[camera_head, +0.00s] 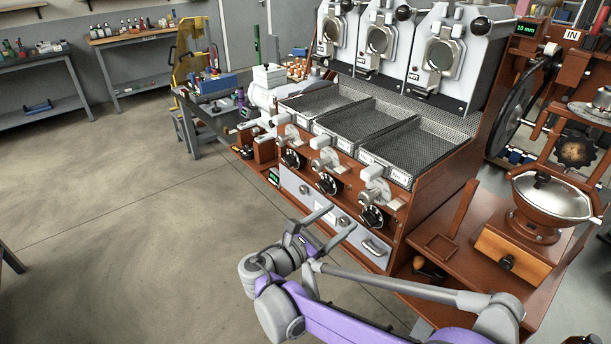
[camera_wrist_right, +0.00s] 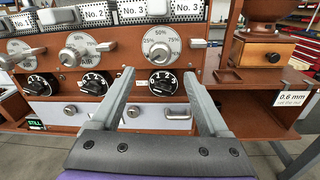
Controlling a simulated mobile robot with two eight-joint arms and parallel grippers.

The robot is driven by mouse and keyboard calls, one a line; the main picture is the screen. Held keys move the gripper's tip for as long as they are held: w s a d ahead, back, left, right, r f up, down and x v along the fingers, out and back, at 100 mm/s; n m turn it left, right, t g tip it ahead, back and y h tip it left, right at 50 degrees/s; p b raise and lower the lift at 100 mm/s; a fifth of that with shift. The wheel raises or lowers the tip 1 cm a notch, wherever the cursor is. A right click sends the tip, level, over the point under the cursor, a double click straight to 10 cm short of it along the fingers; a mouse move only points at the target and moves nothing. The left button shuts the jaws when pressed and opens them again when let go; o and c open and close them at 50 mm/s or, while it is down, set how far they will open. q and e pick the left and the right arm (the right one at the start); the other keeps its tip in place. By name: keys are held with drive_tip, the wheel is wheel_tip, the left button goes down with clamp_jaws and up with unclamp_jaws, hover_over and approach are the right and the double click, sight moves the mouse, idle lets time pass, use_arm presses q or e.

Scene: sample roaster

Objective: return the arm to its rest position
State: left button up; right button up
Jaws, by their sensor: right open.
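My right arm comes in from the bottom right of the head view. Its gripper (camera_head: 340,218) is in front of the sample roaster's (camera_head: 440,205) lower front panel. The two fingers are apart with nothing between them. In the right wrist view the open gripper (camera_wrist_right: 157,74) points at the roaster front, around the right-hand black dial (camera_wrist_right: 162,83) and the grey drawer front (camera_wrist_right: 158,117). No contact with the roaster can be made out. My left gripper is not in view.
The roaster has three mesh trays (camera_head: 370,125) with levers and dials below. A wooden grinder (camera_head: 525,250) with a metal bowl stands at right. Workbenches (camera_head: 150,38) stand at the back left. The floor (camera_head: 130,220) left of the roaster is clear.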

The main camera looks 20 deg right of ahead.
drive_tip(key=s+d+f+m+g+y+p, duration=0.1)
drive_tip(key=s+d+m+g+y+p, duration=0.15)
drive_tip(key=s+m+y, duration=0.35)
drive_tip(key=s+d+f+m+g+y+p, duration=0.1)
drive_tip(key=s+d+f+m+y+p, duration=0.15)
drive_tip(key=s, duration=0.45)
drive_tip(key=s+a+m+t+y+p, duration=0.1)
drive_tip(key=s+a+m+y+p, duration=0.4)
drive_tip(key=s+a+m, duration=0.5)
drive_tip(key=s+m+y, duration=0.1)
drive_tip(key=m+y, duration=0.1)
drive_tip(key=m, duration=0.1)
drive_tip(key=shift+f+y, duration=0.25)
drive_tip(key=shift+y, duration=0.1)
